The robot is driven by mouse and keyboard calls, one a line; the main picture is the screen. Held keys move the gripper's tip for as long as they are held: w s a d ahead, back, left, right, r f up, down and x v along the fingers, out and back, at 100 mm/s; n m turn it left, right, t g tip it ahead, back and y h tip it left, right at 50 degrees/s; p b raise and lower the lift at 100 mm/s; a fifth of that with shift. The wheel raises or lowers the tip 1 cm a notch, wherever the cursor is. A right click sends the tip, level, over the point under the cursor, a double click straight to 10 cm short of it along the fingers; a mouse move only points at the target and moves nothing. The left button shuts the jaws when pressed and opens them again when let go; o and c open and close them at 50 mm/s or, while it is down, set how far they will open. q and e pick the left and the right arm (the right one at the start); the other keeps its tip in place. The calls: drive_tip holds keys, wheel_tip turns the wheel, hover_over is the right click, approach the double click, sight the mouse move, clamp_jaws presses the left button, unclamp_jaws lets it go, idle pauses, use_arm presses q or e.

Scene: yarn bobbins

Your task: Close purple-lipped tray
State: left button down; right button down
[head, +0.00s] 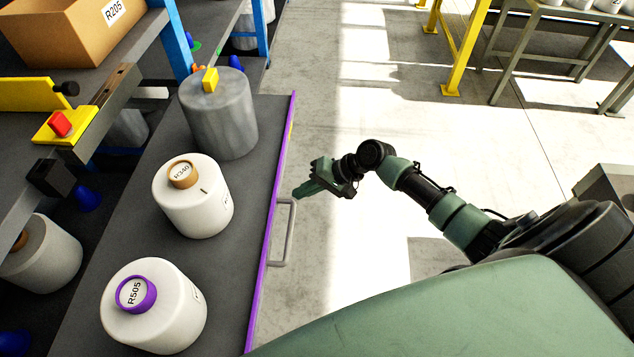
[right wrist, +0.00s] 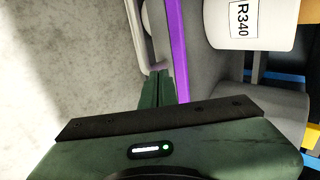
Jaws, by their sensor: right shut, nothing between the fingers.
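The purple-lipped tray (head: 236,213) is a dark grey pulled-out surface with a purple front edge, in the head view. A grey bar handle (head: 290,232) is fixed on that edge. My right gripper (head: 297,193) is shut and empty, its fingertips close to the far end of the handle. In the right wrist view the shut fingers (right wrist: 157,88) point at the handle (right wrist: 148,40), beside the purple lip (right wrist: 178,60). I cannot tell whether they touch the handle. My left gripper is not in view.
On the tray stand a white bobbin R505 (head: 165,310), a white bobbin R340 (head: 200,205) and a grey bobbin (head: 222,115). A shelf with a cardboard box (head: 75,30) is at upper left.

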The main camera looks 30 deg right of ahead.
drive_tip(key=shift+w+a+p, duration=0.3)
drive_tip(key=shift+w+a, duration=0.5)
drive_tip(key=shift+a, duration=0.35)
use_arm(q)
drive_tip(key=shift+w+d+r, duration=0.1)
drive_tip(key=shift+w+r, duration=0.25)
use_arm(e)
drive_tip(key=shift+w+a, duration=0.35)
drive_tip(key=shift+a, duration=0.2)
drive_tip(key=shift+a, duration=0.1)
